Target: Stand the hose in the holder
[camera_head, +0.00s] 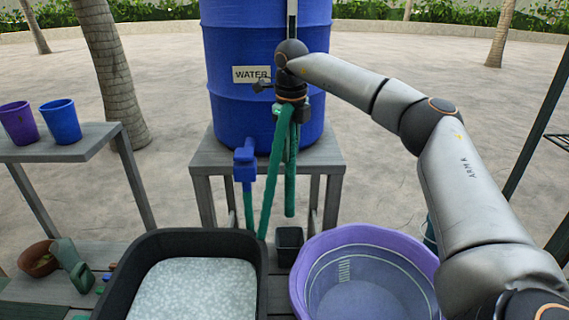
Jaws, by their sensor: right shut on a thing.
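My right gripper (291,108) is in front of the blue water barrel, pointing down and shut on the green hose (272,175). The hose hangs from it in two strands. The longer, slanting strand runs down behind the tubs; the shorter one (290,185) hangs nearly straight, its lower end free in the air. A small black square container (289,241), which looks like the holder, stands below that end, between the two tubs. The hose end is above the holder and apart from it. My left gripper is not in view.
The barrel (225,100) stands on a grey table (200,160), with a blue tap (245,160) in front. A black tub (110,285) and a purple basin (420,255) flank the holder closely. Cups (61,121) stand on a left shelf; a watering can (70,258) sits below.

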